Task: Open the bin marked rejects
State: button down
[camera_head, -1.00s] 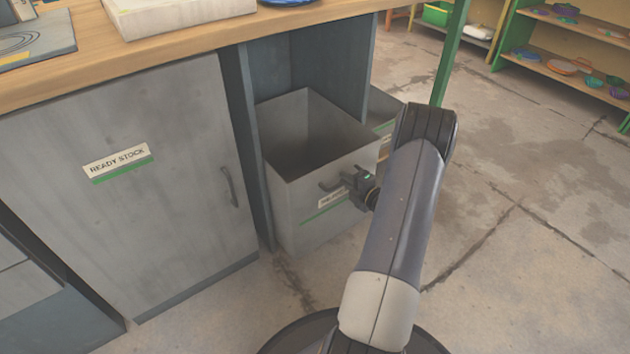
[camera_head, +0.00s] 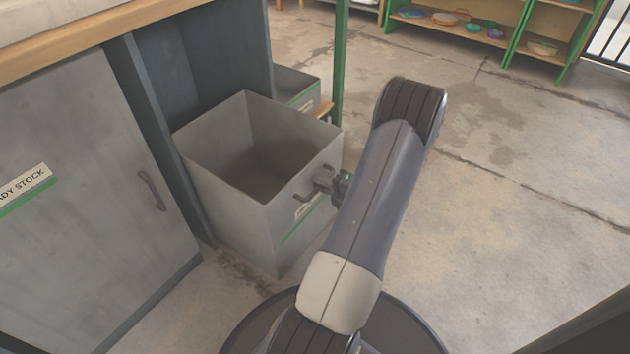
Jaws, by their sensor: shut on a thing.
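A grey open-topped bin (camera_head: 235,215) stands pulled well out from its bay under the workbench. Its inside shows and looks empty. Its front carries a dark bar handle (camera_head: 304,194) and a label with a green stripe (camera_head: 303,222); the label is partly hidden by my arm and its word cannot be read here. My gripper (camera_head: 325,181) is at the front of the bin, shut on the handle.
A grey cupboard door marked ready stock (camera_head: 85,205) is closed at the left. A second grey bin (camera_head: 297,87) sits behind the pulled-out one. A green post (camera_head: 340,60) stands beyond it. Concrete floor (camera_head: 500,220) is clear at the right. Green-framed shelves (camera_head: 470,35) stand at the back.

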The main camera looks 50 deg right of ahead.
jog(key=c, duration=1.8)
grip_release()
jog(key=shift+d, duration=0.1)
jog(key=p+v, duration=0.3)
jog(key=v, duration=0.7)
jog(key=shift+s+p, duration=0.3)
jog(key=shift+s, duration=0.1)
jog(key=b+x, duration=0.3)
jog(key=x, duration=0.7)
jog(key=shift+w+b, duration=0.1)
jog(key=shift+b, duration=0.2)
jog(key=shift+w, duration=0.5)
